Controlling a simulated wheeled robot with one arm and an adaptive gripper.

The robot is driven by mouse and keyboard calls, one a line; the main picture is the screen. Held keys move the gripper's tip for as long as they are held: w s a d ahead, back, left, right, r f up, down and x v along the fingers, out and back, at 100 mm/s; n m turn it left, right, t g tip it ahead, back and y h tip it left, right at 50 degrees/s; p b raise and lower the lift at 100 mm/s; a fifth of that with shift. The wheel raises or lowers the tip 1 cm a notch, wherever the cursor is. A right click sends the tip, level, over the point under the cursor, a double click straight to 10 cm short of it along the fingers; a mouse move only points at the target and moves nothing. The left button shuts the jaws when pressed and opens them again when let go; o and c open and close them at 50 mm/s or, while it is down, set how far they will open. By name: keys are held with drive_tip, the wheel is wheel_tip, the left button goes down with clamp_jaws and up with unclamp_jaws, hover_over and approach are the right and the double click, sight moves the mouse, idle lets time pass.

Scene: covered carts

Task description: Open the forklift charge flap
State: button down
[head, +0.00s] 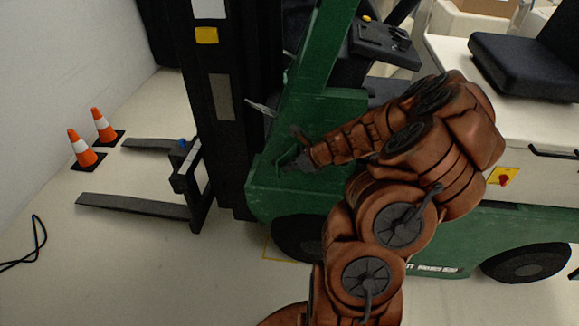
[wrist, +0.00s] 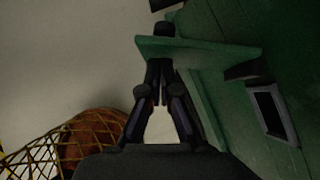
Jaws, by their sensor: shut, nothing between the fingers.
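The green forklift (head: 330,108) stands side-on in the head view. My gripper (head: 291,163) is shut and empty, close against its green side just behind the mast. In the wrist view, a green plate that looks like the charge flap (wrist: 195,50) stands out from the green side panel (wrist: 235,100). My gripper's shut fingers (wrist: 160,70) are right at this plate; I cannot tell whether they touch it. A dark rectangular recess with a pale frame (wrist: 272,112) shows in the panel to the right. The flap cannot be made out clearly in the head view.
The dark mast (head: 225,100) rises just left of my gripper, with forks (head: 135,205) low on the floor. Two orange cones (head: 84,149) stand by the wall. A black cable (head: 38,240) lies on the floor at left.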

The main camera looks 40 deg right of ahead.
drive_tip(key=shift+s, duration=0.1)
idle(0.3)
drive_tip(key=shift+s, duration=0.3)
drive_tip(key=s+f+b+v, duration=0.1)
drive_tip(key=s+v, duration=0.1)
drive_tip(key=v, duration=1)
drive_tip(key=shift+a+f, duration=0.2)
drive_tip(key=shift+f, duration=0.05)
drive_tip(key=shift+s, duration=0.1)
